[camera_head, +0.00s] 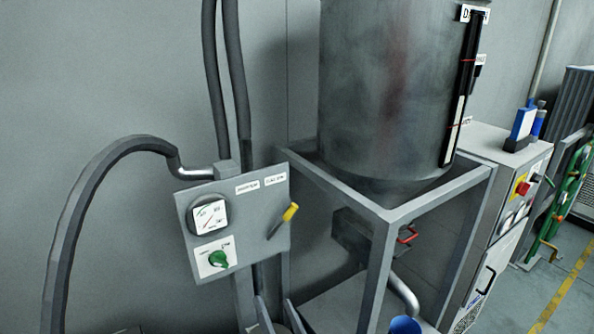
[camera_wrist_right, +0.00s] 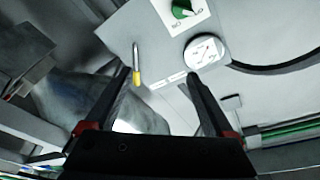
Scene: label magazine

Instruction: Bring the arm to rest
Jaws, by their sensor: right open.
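My right gripper (camera_wrist_right: 156,80) shows in the right wrist view, its two dark fingers spread wide apart. It is open, with nothing held between the fingers. Beyond the fingertips is a grey control panel (camera_wrist_right: 140,35), seen upside down and apart from them. A yellow-tipped lever (camera_wrist_right: 137,76) on the panel appears between the fingers. In the head view the same panel (camera_head: 242,238) stands left of centre, with a dial gauge (camera_head: 209,216), a green knob (camera_head: 218,259) and the yellow-tipped lever (camera_head: 290,212). I cannot make out either gripper in the head view.
A large metal tank (camera_head: 385,90) sits in a grey frame (camera_head: 377,215) right of the panel. A thick hose (camera_head: 75,215) arches at the left. A blue cup-like object (camera_head: 405,325) is at the bottom edge. A grey cabinet (camera_head: 493,260) stands at the right, with open floor (camera_head: 535,295) beyond.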

